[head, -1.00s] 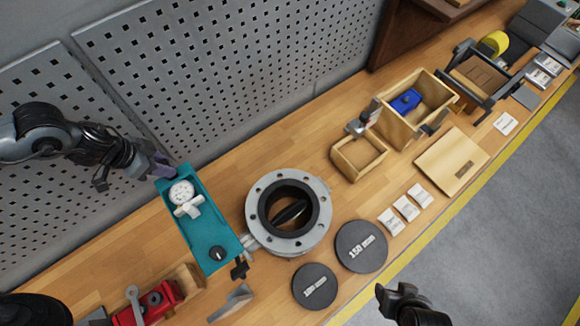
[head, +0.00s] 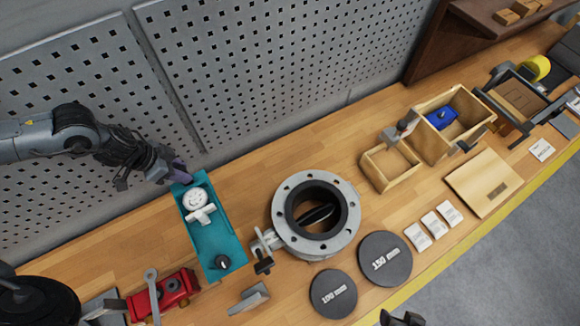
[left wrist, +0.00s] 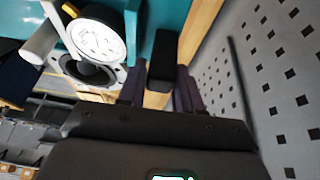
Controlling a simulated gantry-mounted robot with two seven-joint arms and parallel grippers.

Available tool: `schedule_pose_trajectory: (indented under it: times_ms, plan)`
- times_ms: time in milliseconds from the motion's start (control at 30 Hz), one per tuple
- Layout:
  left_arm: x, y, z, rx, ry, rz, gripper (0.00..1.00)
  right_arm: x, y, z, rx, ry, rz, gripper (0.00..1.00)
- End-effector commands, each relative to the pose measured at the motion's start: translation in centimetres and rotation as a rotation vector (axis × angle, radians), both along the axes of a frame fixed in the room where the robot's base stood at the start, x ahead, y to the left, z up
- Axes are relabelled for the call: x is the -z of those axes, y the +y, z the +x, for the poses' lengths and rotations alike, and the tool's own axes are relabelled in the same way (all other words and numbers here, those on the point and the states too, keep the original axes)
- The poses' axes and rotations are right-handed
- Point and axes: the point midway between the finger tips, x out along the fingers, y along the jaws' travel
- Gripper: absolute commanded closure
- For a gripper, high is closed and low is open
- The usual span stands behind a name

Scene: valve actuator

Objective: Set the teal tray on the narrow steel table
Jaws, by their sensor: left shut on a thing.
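The teal tray (head: 228,236) is a long shallow tray above the wooden workbench, left of the flanged valve. It carries a white round dial gauge (head: 196,199), a white fitting (head: 201,214) and a black knob (head: 222,262). My left gripper (head: 178,174) is at its far end. In the left wrist view, my left fingers (left wrist: 161,90) are shut around a black block at the tray's end, beside the dial gauge (left wrist: 97,40). Whether the tray touches the bench is unclear. Only the tip of my right gripper (head: 402,318) shows. No narrow steel table is in view.
The flanged valve (head: 288,240) stands close to the tray's right, its lever between them. Two black discs (head: 385,259) and wooden boxes (head: 425,140) lie to the right. A perforated panel (head: 260,80) rises behind.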

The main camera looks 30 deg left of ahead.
Motion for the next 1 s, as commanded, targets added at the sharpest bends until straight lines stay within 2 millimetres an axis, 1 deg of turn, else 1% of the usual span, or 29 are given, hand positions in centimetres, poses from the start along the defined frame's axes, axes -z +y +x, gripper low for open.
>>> schedule_pose_trajectory:
  times_ms: [33,267,300,433,600,767,867,967,1000]
  plan:
    - [1.3,-0.1,0.0,-0.001,0.000,-0.002,1.00,1.1,0.0,0.0,0.000,0.000,0.000,0.39]
    - [5.2,0.0,0.0,-0.001,0.000,-0.002,1.00,4.0,0.0,0.0,0.000,0.001,0.001,0.39]
    - [6.2,0.0,0.0,-0.001,0.000,-0.002,1.00,4.7,0.0,0.0,0.000,0.001,0.001,0.39]
    - [8.0,0.0,0.1,0.000,-0.003,-0.002,1.00,6.1,0.0,-0.1,-0.001,0.003,0.000,0.39]
    - [9.3,-0.1,0.1,-0.001,-0.001,-0.002,1.00,7.0,0.0,-0.1,-0.003,0.005,-0.003,0.39]
    - [9.9,0.0,0.1,-0.001,-0.001,-0.002,1.00,7.3,-0.1,-0.1,-0.006,0.004,-0.006,0.39]
    - [10.7,0.0,0.1,0.000,0.000,-0.002,1.00,7.3,-0.1,-0.1,-0.006,0.004,-0.007,0.39]
    - [12.2,-0.1,0.0,-0.001,0.003,-0.004,1.00,7.3,-0.1,-0.1,-0.006,0.004,-0.007,0.39]
    - [13.0,-0.1,0.0,0.000,0.003,-0.003,1.00,7.3,-0.1,-0.1,-0.007,0.003,-0.006,0.39]
